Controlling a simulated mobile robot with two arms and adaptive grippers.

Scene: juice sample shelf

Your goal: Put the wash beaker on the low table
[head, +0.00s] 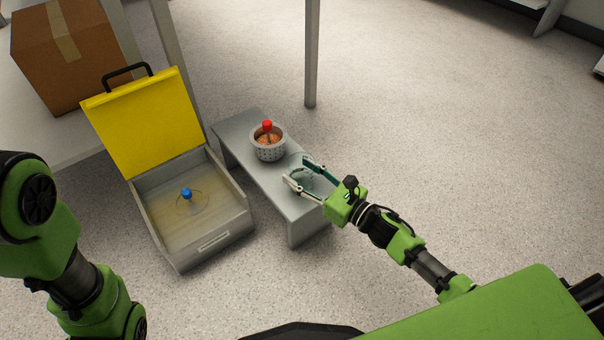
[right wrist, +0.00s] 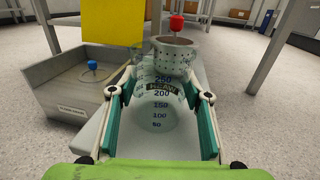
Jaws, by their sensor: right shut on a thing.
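The wash beaker (right wrist: 160,112) is clear glass with dark volume marks and sits between the fingers of my right gripper (head: 302,175) in the right wrist view. The gripper is shut on it. In the head view the beaker (head: 301,176) shows faintly between the fingers, over the near half of the low table (head: 300,213), a grey bench. It looks upright; whether its base touches the tabletop I cannot tell. My left arm shows at the left edge of the head view, but its gripper is out of view.
A grey perforated basket (head: 270,152) holding a red-capped item (head: 267,126) stands on the table just beyond the beaker. Left of the table is an open grey case (head: 228,229) with a yellow lid (head: 145,122) and a blue-capped flask (head: 187,195) inside. Floor right is clear.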

